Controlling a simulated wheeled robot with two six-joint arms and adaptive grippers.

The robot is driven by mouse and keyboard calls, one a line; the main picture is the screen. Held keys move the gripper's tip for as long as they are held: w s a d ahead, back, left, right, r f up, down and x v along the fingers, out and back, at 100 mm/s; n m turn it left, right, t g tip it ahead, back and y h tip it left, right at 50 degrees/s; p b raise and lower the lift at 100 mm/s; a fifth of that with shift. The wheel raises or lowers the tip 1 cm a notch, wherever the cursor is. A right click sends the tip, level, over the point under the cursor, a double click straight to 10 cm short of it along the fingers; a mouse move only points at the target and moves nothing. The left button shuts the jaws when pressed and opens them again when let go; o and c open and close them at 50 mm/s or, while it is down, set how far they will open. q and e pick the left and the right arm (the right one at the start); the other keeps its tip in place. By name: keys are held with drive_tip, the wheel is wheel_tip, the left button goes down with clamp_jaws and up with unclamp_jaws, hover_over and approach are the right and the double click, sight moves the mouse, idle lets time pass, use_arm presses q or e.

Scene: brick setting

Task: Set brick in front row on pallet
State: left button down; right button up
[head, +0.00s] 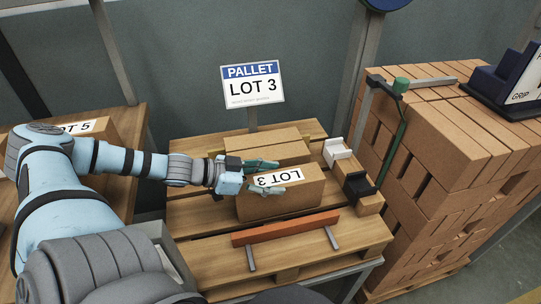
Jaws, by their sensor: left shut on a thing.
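A tan brick (282,205) with a white "LOT 3" label on top is at the middle of the wooden pallet (205,215). My left gripper (281,176) comes in from the left and is shut on this brick, with its greenish fingers across the top. I cannot tell whether the brick's underside touches the slats. Other tan bricks (265,141) lie just behind it on the pallet. An orange-red bar (285,228) with two metal brackets runs along the pallet's front. My right gripper is not in view.
A "PALLET LOT 3" sign (252,85) stands behind the pallet.

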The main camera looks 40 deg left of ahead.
use_arm(q)
drive_tip(key=shift+r, duration=0.1)
drive_tip(key=shift+f+b, duration=0.35)
drive_tip(key=shift+f, duration=0.05)
idle(0.3)
drive_tip(key=c, duration=0.6)
unclamp_jaws()
drive_tip(key=shift+d, duration=0.1)
drive_tip(key=shift+f, duration=0.1)
wheel_tip(320, 180, up, 9)
drive_tip(key=p, duration=0.9)
drive_tip(key=s+d+r+m+p, duration=0.1)
drive_tip(key=d+r+p, duration=0.3)
drive_tip(key=r, duration=0.2)
drive_tip(key=s+d+r+m+g+h+p, duration=0.1)
drive_tip(key=d+r+p, duration=0.3)
drive_tip(key=r, duration=0.3)
drive_tip(key=s+d+r+g+h+p, duration=0.1)
drive_tip(key=d+r+p, duration=0.4)
drive_tip(key=r, duration=0.2)
drive_tip(key=shift+s+d+m, duration=0.1)
drive_tip(key=shift+s+m, duration=0.15)
drive_tip(key=shift+m, duration=0.15)
